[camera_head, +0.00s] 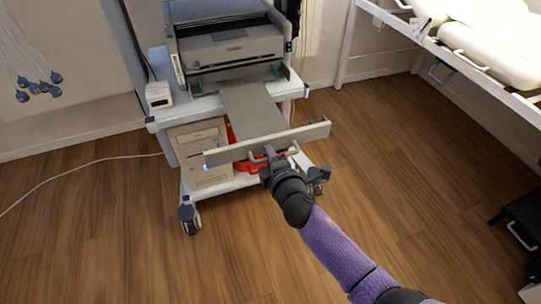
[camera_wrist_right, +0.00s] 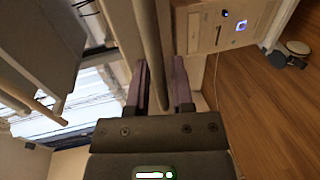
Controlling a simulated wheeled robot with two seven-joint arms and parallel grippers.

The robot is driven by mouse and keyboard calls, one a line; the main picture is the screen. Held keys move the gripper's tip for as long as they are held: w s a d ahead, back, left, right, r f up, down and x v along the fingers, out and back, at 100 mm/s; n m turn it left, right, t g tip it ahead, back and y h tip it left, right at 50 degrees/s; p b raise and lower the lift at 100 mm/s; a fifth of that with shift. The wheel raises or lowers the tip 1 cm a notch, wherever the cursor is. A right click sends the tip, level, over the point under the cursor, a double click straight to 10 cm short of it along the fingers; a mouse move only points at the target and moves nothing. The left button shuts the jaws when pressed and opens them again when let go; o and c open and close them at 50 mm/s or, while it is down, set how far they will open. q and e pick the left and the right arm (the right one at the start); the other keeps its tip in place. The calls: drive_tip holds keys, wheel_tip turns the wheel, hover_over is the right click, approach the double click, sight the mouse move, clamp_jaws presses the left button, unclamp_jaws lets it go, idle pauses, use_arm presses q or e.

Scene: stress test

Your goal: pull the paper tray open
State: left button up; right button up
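The paper tray is a long grey slide (camera_head: 252,108) standing out of the front of the printer (camera_head: 230,45), with a wide pale front panel (camera_head: 305,133). A bar handle is on the panel's near side. My right gripper (camera_head: 268,153) is at this handle, just in front of the panel's middle. In the right wrist view the grey handle bar (camera_wrist_right: 151,45) runs between the two purple fingers of my right gripper (camera_wrist_right: 160,85). The fingers are apart, with a narrow gap showing beside the bar. My left gripper is out of view.
The printer stands on a white wheeled cart (camera_head: 205,105). A beige computer (camera_head: 198,145) and a red object (camera_head: 246,166) are on its lower shelf. A small white box (camera_head: 158,95) sits at the left. A bed (camera_head: 500,60) is at the right; wooden floor is clear between.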

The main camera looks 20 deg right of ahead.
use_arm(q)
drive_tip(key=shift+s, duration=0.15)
use_arm(e)
drive_tip(key=shift+s+r, duration=0.15)
drive_tip(key=shift+s, duration=0.05)
use_arm(q)
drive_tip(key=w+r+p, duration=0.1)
drive_tip(key=p, duration=0.1)
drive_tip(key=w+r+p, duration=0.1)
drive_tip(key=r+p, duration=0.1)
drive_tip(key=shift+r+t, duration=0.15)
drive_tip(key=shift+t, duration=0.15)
use_arm(e)
drive_tip(key=v, duration=0.9)
drive_tip(key=shift+s, duration=0.25)
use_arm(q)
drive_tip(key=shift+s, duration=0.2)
